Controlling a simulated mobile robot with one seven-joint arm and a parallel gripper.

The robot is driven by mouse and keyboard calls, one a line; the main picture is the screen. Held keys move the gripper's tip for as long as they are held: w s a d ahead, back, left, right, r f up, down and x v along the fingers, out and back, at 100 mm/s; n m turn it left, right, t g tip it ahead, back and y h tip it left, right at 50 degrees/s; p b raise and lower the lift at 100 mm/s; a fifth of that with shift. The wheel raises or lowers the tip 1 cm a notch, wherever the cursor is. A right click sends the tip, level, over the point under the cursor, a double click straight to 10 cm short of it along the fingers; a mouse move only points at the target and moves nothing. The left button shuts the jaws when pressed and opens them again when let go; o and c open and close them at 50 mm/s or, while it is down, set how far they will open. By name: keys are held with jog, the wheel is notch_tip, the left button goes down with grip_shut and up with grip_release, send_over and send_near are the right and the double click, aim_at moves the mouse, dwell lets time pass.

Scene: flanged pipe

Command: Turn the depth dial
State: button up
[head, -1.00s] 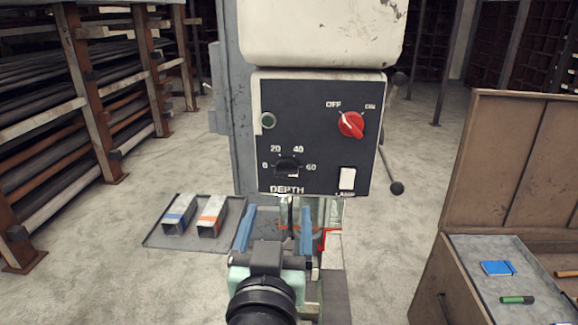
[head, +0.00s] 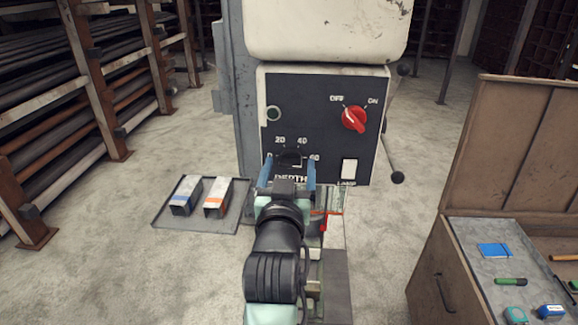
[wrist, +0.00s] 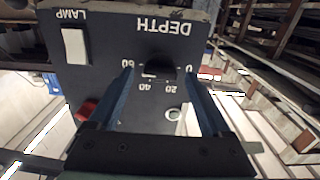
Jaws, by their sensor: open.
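The black depth dial (head: 289,159) is on the lower left of the dark control panel, with the numbers 0 to 60 around it. My gripper (head: 288,170) is open in front of the panel, and its blue fingers partly cover the dial and the DEPTH label in the head view. In the wrist view, which is upside down, the dial (wrist: 161,68) shows between the two fingertips (wrist: 157,73). I cannot tell whether the fingers touch it. No grip on the dial shows.
A red switch (head: 354,118) sits upper right on the panel and a white lamp switch (head: 349,170) lower right. A lever (head: 392,158) sticks out at the panel's right. A tray (head: 222,222) with two metal pieces lies at left, and a wooden cabinet (head: 520,150) stands at right.

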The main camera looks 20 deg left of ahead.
jog(key=shift+c, duration=0.3)
grip_shut()
jog(key=n+b, duration=0.1)
jog(key=n, duration=0.4)
jog(key=shift+n, duration=0.3)
jog(key=n+b, duration=0.1)
jog(key=n, duration=0.5)
jog(key=shift+f, duration=0.1)
jog(key=shift+a, duration=0.1)
dwell(0.4)
jog(key=shift+o, duration=0.3)
grip_release()
